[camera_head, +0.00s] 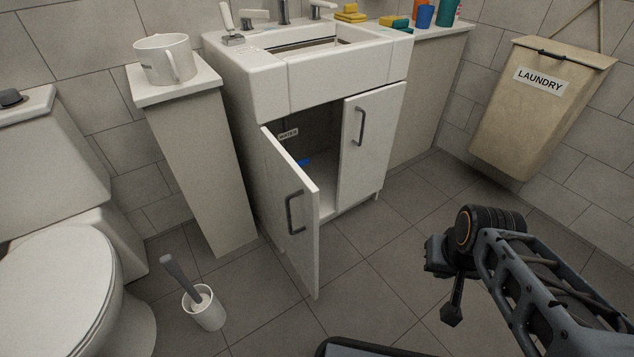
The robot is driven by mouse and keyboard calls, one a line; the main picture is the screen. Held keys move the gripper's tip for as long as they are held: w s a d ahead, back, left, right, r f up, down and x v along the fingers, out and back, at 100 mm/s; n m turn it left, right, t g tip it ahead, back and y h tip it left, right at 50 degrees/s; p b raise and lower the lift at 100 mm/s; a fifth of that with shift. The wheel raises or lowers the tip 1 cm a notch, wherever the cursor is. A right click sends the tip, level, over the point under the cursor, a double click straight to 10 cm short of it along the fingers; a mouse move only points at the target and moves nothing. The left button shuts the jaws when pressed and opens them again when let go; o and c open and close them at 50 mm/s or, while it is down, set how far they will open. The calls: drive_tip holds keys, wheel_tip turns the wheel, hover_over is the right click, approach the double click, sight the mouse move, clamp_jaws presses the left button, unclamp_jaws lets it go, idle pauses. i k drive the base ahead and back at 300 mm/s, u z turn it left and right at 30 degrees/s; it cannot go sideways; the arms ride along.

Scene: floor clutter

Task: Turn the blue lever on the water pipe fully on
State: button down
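A small blue piece (303,162), likely the lever, shows inside the dark cabinet under the sink. It sits low, just right of the open door's edge. A tag reading "WATER" (288,134) hangs above it. The pipe itself is too dark to make out, and I cannot tell the lever's angle. The left cabinet door (291,208) stands open and hides part of the inside; the right door (370,143) is shut. My gripper (452,312) is at the lower right, over the floor, well apart from the cabinet. Its fingers are too small and dark to read.
A toilet (62,265) stands at the left, with a toilet brush in a white holder (206,311) on the floor. A mug (162,60) is on a narrow side cabinet. A laundry bin (535,105) hangs right. Floor before the right door is clear.

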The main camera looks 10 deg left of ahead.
sight(304, 161)
drive_tip(key=z, duration=0.5)
drive_tip(key=k, duration=0.2)
drive_tip(key=u, duration=1.4)
drive_tip(key=i, duration=0.35)
drive_tip(key=z, duration=0.1)
